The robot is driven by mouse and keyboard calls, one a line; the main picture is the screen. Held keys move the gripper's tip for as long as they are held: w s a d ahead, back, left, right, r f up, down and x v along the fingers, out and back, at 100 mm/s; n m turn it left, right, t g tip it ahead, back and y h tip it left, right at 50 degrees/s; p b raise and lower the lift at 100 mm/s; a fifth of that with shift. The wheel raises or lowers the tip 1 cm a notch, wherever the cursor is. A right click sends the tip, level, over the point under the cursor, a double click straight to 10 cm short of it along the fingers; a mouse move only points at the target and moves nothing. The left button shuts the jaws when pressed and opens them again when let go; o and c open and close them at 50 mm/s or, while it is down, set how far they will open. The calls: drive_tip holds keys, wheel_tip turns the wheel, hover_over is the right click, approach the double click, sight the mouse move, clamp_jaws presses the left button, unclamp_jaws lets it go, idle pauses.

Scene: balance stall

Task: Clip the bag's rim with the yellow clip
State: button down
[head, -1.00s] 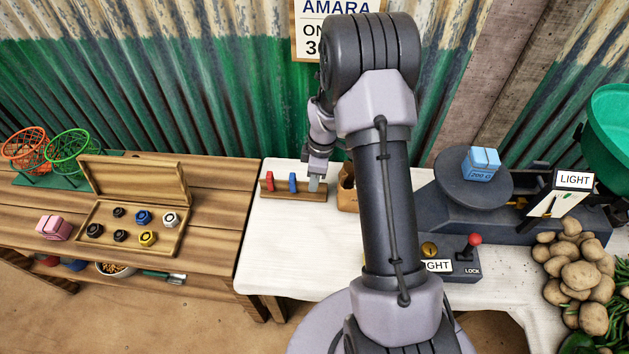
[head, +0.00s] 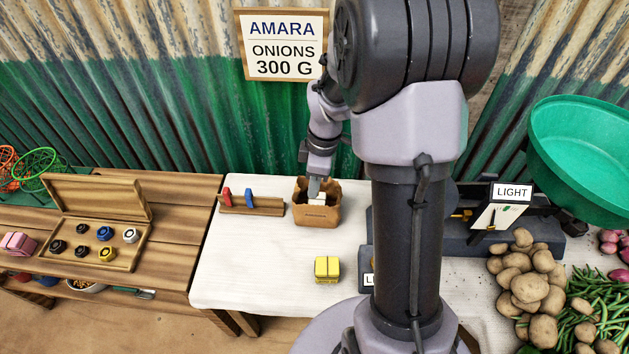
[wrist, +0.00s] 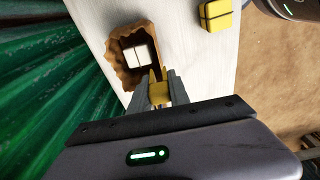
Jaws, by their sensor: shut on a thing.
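The open brown paper bag (head: 318,217) stands on the white table with a jagged rim. A white block (wrist: 135,57) lies inside it. My gripper (wrist: 160,92) is shut on the yellow clip (wrist: 158,90) at the bag's near rim in the wrist view. In the head view my gripper (head: 314,187) is over the bag, and the clip cannot be made out there. I cannot tell whether the clip touches or straddles the rim.
A wooden rack (head: 265,207) with a red clip (head: 227,196) and a blue clip (head: 249,197) stands left of the bag. A yellow block (head: 327,269) sits on the table in front. The balance (head: 470,238) is to the right. The table's front left is clear.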

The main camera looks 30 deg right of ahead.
drive_tip(key=shift+f+b, duration=3.45)
drive_tip(key=shift+f, duration=1)
drive_tip(key=c, duration=1.1)
unclamp_jaws()
drive_tip(key=shift+c, duration=0.2)
wheel_tip(320, 180, up, 17)
drive_tip(key=s+d+p, duration=0.1)
drive_tip(key=p, duration=0.7)
drive_tip(key=shift+d+r, duration=0.2)
drive_tip(key=shift+d, duration=0.1)
drive_tip(key=shift+s+r, duration=0.1)
